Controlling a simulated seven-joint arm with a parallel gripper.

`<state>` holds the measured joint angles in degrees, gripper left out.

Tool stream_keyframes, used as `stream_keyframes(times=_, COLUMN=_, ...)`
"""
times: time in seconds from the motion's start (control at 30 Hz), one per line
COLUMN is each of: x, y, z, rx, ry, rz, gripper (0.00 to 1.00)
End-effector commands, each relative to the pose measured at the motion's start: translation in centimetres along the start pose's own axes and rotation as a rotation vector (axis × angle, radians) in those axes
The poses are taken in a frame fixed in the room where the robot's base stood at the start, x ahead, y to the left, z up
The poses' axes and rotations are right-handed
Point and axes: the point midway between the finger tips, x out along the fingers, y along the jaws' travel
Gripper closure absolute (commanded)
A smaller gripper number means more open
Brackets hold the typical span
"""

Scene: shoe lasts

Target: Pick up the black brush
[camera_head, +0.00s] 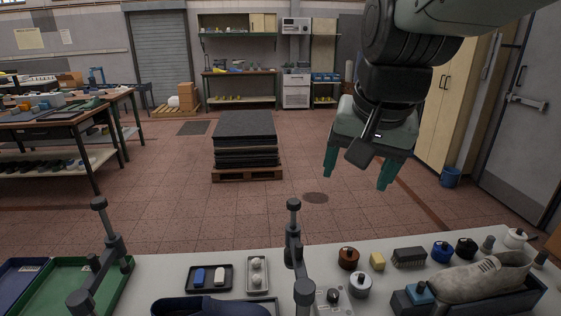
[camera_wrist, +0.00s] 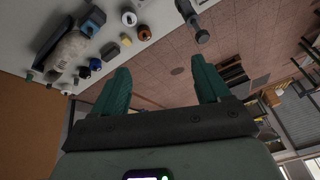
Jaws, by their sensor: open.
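The black brush (camera_head: 409,257) lies on the white bench top in the camera_head view, between a yellow block (camera_head: 377,261) and a blue-lidded jar (camera_head: 442,252). In the camera_wrist view the brush (camera_wrist: 109,51) is small and dark, up and left of the fingers. My gripper (camera_head: 357,170) hangs in the air above and beyond the bench's far edge, up and left of the brush. Its green fingers point down and stand apart with nothing between them. The open fingers also show in the camera_wrist view (camera_wrist: 160,64).
A brown jar (camera_head: 348,258), a white-rimmed jar (camera_head: 360,285) and a black jar (camera_head: 466,247) stand close to the brush. A dark clamp post (camera_head: 294,240) rises left of the brown jar.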

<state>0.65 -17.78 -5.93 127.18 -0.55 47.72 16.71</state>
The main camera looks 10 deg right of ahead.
Motion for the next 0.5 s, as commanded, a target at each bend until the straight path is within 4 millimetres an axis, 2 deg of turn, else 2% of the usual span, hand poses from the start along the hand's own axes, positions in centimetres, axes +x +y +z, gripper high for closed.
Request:
stream_keyframes(times=0.03, x=1.6, y=0.4, z=-2.0, rx=0.072, ry=-0.019, rz=0.022, gripper=0.24)
stream_keyframes(times=0.2, x=7.4, y=2.5, z=-8.2, rx=0.317, ry=-0.042, rz=0.099, gripper=0.24)
stream_keyframes(times=0.37, x=14.0, y=5.6, z=-12.8, rx=0.531, ry=-0.043, rz=0.192, gripper=0.24)
stream_keyframes(times=0.5, x=20.6, y=9.1, z=-15.6, rx=0.699, ry=-0.028, rz=0.285, gripper=0.24)
